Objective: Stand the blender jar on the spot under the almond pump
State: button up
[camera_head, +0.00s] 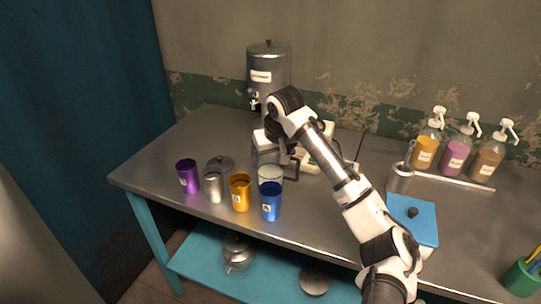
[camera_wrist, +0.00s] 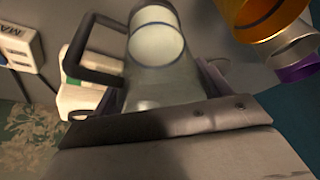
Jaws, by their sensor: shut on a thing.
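The blender jar is a clear vessel with a black handle. In the head view the jar (camera_head: 266,157) is partly hidden by my gripper (camera_head: 264,143), among the cups at the table's middle. In the wrist view the jar (camera_wrist: 165,78) lies between the fingers of my gripper (camera_wrist: 160,108), which is shut on it. Its handle points left there. Several pump bottles stand at the right back: orange (camera_head: 425,152), purple (camera_head: 457,156) and brown (camera_head: 486,163). I cannot read which is almond. A pale strip runs in front of them. The jar is far left of them.
Purple (camera_head: 188,177), silver (camera_head: 213,186), orange (camera_head: 240,192) and blue (camera_head: 271,202) cups stand close in front of the jar. A metal dispenser (camera_head: 268,72) stands behind. A blue box (camera_head: 413,218) and a metal vessel (camera_head: 400,178) stand between the jar and the pumps.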

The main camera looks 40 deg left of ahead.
jog(key=shift+f, duration=0.1)
jog(key=shift+f, duration=0.1)
jog(key=o, duration=1.5)
jog(key=shift+o, duration=0.2)
